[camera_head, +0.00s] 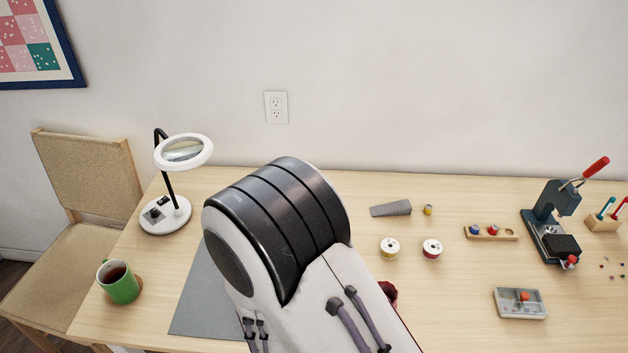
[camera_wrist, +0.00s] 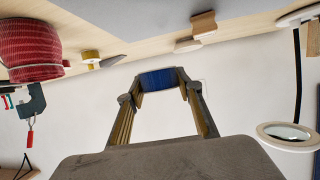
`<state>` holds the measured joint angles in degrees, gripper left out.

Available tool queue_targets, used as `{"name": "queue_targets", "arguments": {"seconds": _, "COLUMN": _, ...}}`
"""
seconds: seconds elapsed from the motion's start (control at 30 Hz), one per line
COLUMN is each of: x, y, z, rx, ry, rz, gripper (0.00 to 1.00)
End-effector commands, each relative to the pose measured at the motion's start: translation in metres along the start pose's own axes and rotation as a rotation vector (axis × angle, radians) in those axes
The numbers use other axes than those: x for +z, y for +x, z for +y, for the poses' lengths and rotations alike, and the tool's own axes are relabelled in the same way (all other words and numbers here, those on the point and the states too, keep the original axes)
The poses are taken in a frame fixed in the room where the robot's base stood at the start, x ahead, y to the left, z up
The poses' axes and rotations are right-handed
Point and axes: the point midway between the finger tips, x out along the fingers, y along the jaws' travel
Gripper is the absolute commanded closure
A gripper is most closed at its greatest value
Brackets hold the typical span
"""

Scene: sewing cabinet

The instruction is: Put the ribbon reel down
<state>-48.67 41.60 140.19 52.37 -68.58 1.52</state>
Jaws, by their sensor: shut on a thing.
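My gripper (camera_wrist: 158,84) shows in the wrist view, with its two fingers closed on a dark blue ribbon reel (camera_wrist: 157,79). The reel is held up in front of the pale wall, apart from the tabletop, which appears at the top of this view. In the head view my arm hides the gripper and the blue reel.
A grey mat (camera_head: 205,295), green mug (camera_head: 119,282) and magnifier lamp (camera_head: 183,151) are at left. A red ribbed container (camera_wrist: 30,50), grey wedge (camera_head: 391,209), button tray (camera_head: 490,233), press (camera_head: 550,225) and compartment box (camera_head: 520,303) are also there.

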Motion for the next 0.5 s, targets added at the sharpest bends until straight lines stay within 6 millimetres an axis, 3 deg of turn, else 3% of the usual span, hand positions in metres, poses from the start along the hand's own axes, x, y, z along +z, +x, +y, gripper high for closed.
{"name": "queue_targets", "arguments": {"seconds": 0.3, "x": 0.006, "y": 0.000, "z": -0.003, "rx": -0.011, "ry": -0.005, "rz": -0.001, "gripper": 0.81}}
{"name": "queue_targets", "arguments": {"seconds": 0.5, "x": 0.023, "y": -0.001, "z": -0.025, "rx": -0.090, "ry": -0.039, "rz": -0.002, "gripper": 0.81}}
